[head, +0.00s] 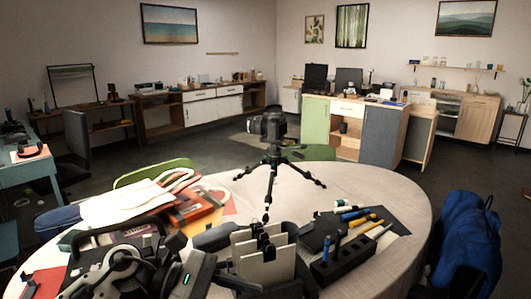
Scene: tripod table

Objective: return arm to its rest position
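My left arm and gripper (140,272), black and white with a small green light, fill the lower left of the head view, over the near left part of the round table (385,190). The finger gap does not show clearly, so I cannot tell whether the gripper is open or shut, or whether it touches the things beside it. My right gripper is not in view. A black camera (268,126) stands upright on a small tripod (273,172) near the table's far edge, apart from my arm.
White cards in a black holder (262,268) stand at the near middle. Beside them are a black pen block (342,262) and several pens. A white cloth bag (125,204) and orange box (195,212) lie left. A blue backpack (466,245) is right of the table.

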